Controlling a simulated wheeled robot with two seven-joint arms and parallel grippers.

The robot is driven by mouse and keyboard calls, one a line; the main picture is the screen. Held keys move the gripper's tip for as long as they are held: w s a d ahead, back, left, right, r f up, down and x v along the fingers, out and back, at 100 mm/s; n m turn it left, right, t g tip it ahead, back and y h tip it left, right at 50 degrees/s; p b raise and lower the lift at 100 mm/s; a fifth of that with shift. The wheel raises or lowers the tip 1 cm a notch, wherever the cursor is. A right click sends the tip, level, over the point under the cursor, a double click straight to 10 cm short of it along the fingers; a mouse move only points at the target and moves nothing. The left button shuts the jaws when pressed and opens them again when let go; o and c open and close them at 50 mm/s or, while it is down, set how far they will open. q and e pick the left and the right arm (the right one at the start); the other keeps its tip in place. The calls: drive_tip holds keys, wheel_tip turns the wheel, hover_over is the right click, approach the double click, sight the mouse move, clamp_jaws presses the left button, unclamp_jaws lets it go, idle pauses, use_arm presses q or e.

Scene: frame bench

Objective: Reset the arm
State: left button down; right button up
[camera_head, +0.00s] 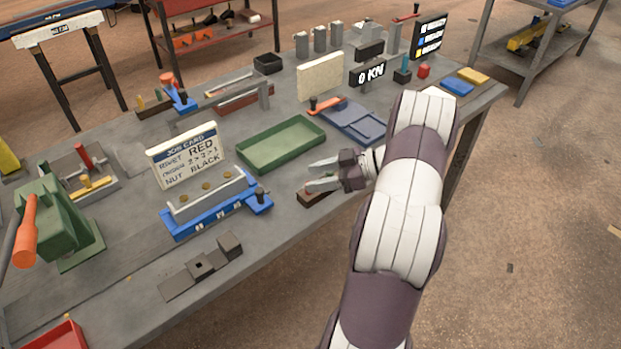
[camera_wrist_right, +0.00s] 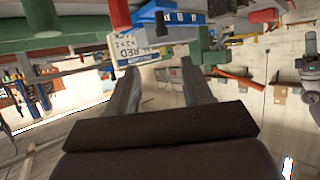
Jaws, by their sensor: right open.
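My right arm comes in from the bottom of the head view and reaches over the bench's front edge. Its gripper (camera_head: 314,177) is open and empty, pointing left, near a small dark brown block (camera_head: 314,198) and to the right of the green tray (camera_head: 283,163). I cannot tell how high it is above the bench. In the right wrist view the two fingers of my right gripper (camera_wrist_right: 160,68) stand apart with nothing held between them.
The bench (camera_head: 120,278) holds a blue fixture (camera_head: 212,218), a job card (camera_head: 186,158), a green press with an orange handle (camera_head: 68,225), a blue clamp plate (camera_head: 357,122) and a "0 KN" display (camera_head: 367,74).

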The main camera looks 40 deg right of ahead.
idle(0.3)
drive_tip(key=w+a+r+m+t+h, duration=0.1)
drive_tip(key=w+a+r+m+h, duration=0.1)
drive_tip(key=w+a+h, duration=0.3)
drive_tip(key=w+r+m+t+h, duration=0.1)
drive_tip(key=w+r+m+h, duration=0.1)
drive_tip(key=w, duration=0.4)
drive_tip(key=a+h, duration=0.1)
drive_tip(key=s+a+m+g+h, duration=0.1)
drive_tip(key=a, duration=0.1)
drive_tip(key=s+a+m+g+h, duration=0.1)
drive_tip(key=a, duration=0.1)
drive_tip(key=shift+a, duration=0.1)
drive_tip(key=s+a+f+m+g, duration=0.1)
drive_tip(key=s+a+g, duration=0.3)
drive_tip(key=s, duration=0.6)
drive_tip(key=s+a+f+m+g, duration=0.1)
drive_tip(key=s+a+g, duration=0.3)
drive_tip(key=s+a, duration=0.5)
drive_tip(key=shift+s+a+f+m, duration=0.3)
drive_tip(key=shift+s+f+m, duration=0.15)
drive_tip(key=shift+s, duration=0.35)
